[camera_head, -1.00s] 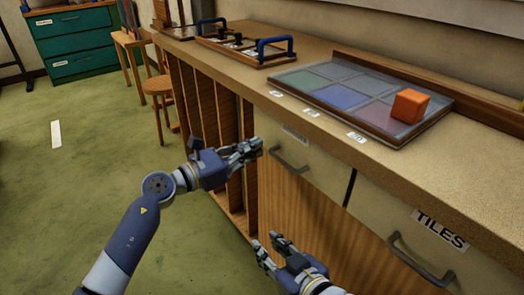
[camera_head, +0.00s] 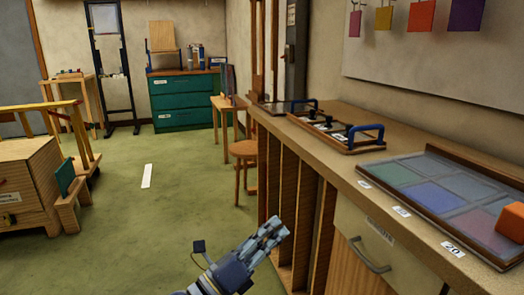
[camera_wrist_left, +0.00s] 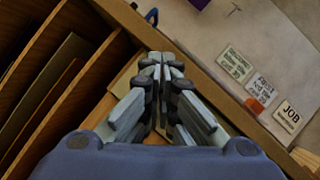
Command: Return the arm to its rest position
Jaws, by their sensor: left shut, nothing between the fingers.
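My left gripper (camera_head: 273,232) is shut and empty at the bottom middle of the head view, in front of the counter's slatted rack. It also shows in the left wrist view (camera_wrist_left: 158,62), its fingers together with nothing between them. My right gripper is not in the head view. The leaded panel (camera_head: 455,190) lies on the counter at the right, with muted green, blue and purple panes. An orange block (camera_head: 511,221) sits on its right end, cut off by the picture edge.
The wooden counter (camera_head: 330,165) runs along the right, with a vertical-slot rack (camera_head: 290,200) and a drawer (camera_head: 385,255) below. A tray with blue handles (camera_head: 335,130) stands behind the panel. A stool (camera_head: 244,150) stands by the counter. Green floor (camera_head: 170,220) is open to the left.

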